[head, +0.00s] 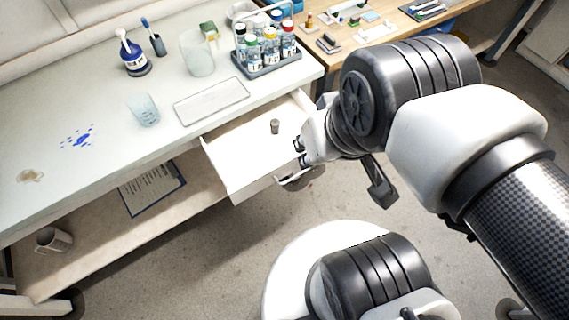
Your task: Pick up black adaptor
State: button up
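A small dark grey, upright cylindrical piece (275,126), which looks like the black adaptor, stands inside the open white drawer (238,160) under the bench. It is near the drawer's back right part and nothing touches it. My arm reaches in from the right, and its white wrist end (318,136) is over the drawer's right side, close to the piece.
The white bench (60,165) holds a bottle rack (268,68), a grey tray (211,100), beakers (143,110), a blue-labelled bottle (132,55) and a blue spill (76,137). A clipboard (152,188) and tipped mug (53,240) lie on the lower shelf. A wooden table stands behind.

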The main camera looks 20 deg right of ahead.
aim_at(275, 123)
jog(key=i+u, duration=0.3)
jog(key=u, duration=0.15)
jog(key=i+l+u, duration=0.15)
jog(key=u, duration=0.3)
jog(key=i, duration=0.1)
